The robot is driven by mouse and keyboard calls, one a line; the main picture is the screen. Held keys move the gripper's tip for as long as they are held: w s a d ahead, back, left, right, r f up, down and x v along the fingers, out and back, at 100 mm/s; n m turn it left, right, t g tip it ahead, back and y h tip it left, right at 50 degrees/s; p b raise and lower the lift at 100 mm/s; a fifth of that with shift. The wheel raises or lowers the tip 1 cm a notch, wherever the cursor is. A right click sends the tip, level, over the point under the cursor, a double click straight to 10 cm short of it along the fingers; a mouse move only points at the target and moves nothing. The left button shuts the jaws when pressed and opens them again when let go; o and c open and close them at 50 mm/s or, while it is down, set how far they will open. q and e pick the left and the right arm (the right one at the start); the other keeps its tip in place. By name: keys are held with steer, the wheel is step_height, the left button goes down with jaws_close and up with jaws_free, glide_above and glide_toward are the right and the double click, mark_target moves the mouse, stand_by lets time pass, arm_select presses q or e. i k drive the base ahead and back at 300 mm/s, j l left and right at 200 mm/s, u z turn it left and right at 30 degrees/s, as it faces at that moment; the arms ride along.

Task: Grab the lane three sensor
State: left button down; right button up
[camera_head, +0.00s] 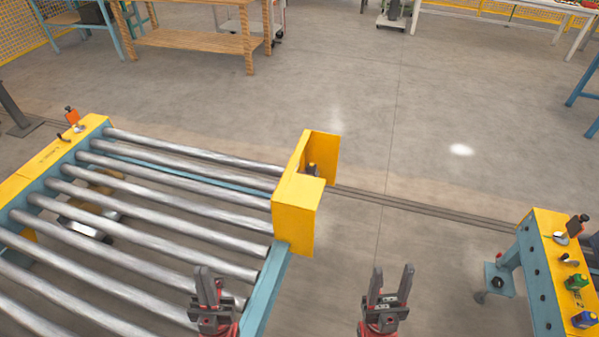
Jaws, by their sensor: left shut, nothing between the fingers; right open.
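I cannot tell which part is the lane three sensor; no lane label is readable. A small orange-faced device (71,116) stands on the yellow left rail of the roller conveyor. A similar dark device (576,226) with an orange face stands on the yellow-topped bench at the far right. A small dark part (312,169) sits partly hidden inside the yellow corner bracket (296,213). My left gripper (209,283) is shut and empty, in front of the conveyor's near right part. My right gripper (392,282) is open and empty over bare floor, right of the conveyor.
The roller conveyor (165,203) fills the left. The yellow-topped bench (548,262) at right carries a green item (577,282) and a blue item (585,320). A wooden table (195,42) stands at the back. The floor between conveyor and bench is clear.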

mark_target(309, 171)
steer(key=i+l+u, duration=0.2)
steer(key=u, duration=0.25)
steer(key=i+l+u, duration=0.25)
steer(key=u, duration=0.15)
steer(key=i+l, duration=0.15)
steer(key=l, duration=0.15)
steer(key=i+l+u, duration=0.1)
steer(key=l, duration=0.25)
steer(key=i+l+u, duration=0.1)
steer(key=l, duration=0.25)
steer(key=i+l, duration=0.25)
steer(key=i+l+u, duration=0.1)
steer(key=l, duration=0.35)
steer(key=i, duration=0.05)
